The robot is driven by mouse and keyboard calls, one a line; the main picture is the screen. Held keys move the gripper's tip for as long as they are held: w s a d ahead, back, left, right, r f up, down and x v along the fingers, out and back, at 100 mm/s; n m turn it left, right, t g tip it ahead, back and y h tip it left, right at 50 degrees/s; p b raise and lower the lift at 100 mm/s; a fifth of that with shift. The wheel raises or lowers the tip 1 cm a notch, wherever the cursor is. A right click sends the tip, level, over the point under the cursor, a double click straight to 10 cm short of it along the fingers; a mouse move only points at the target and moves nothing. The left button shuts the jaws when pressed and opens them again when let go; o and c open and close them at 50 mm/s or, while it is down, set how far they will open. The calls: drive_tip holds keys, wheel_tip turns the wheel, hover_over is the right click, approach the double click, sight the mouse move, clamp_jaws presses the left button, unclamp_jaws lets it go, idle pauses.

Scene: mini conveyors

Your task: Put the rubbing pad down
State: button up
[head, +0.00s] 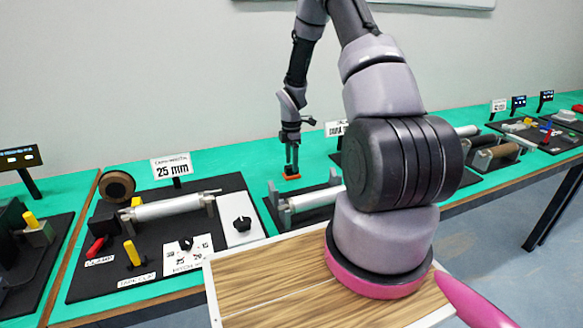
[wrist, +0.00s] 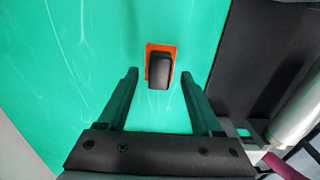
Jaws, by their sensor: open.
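The rubbing pad (wrist: 159,68) lies on the green bench top (wrist: 85,60) in the wrist view, a black grip on an orange base. The pad's orange base also shows in the head view (head: 291,177), on the bench at the edge of a black station board. My gripper (wrist: 158,78) is open, with one finger on each side of the pad's near end and a gap on both sides. In the head view my gripper (head: 291,166) points down right over the pad. Whether the fingers reach down beside the grip cannot be told.
A black board (wrist: 262,50) with a metal roller (wrist: 302,105) lies right of the pad in the wrist view. In the head view a station with a "25 mm" sign (head: 172,167) and a roller stands to the left. Bare green bench lies left of the pad.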

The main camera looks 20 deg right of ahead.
wheel_tip(320, 180, up, 10)
wheel_tip(320, 180, up, 12)
drive_tip(key=m+t, duration=0.2)
drive_tip(key=m, duration=0.3)
hover_over(291, 166)
drive_tip(key=s+a, duration=0.2)
drive_tip(key=s, duration=0.1)
drive_tip(key=s+a+r+m+t, duration=0.1)
drive_tip(key=s+a+r+m, duration=0.1)
drive_tip(key=s+r+m, duration=0.65)
drive_tip(key=s+a+r+m+t+y, duration=0.1)
drive_tip(key=s+a+r+m+t, duration=0.1)
drive_tip(key=s+r+m, duration=0.2)
drive_tip(key=s+a+r+m+t+y, duration=0.1)
drive_tip(key=s+a+r+m+t, duration=0.1)
drive_tip(key=s+r, duration=0.7)
drive_tip(key=s+a+m, duration=0.1)
drive_tip(key=s+m, duration=0.1)
drive_tip(key=s, duration=0.2)
drive_tip(key=shift+a+m, duration=0.2)
drive_tip(key=shift+m, duration=0.15)
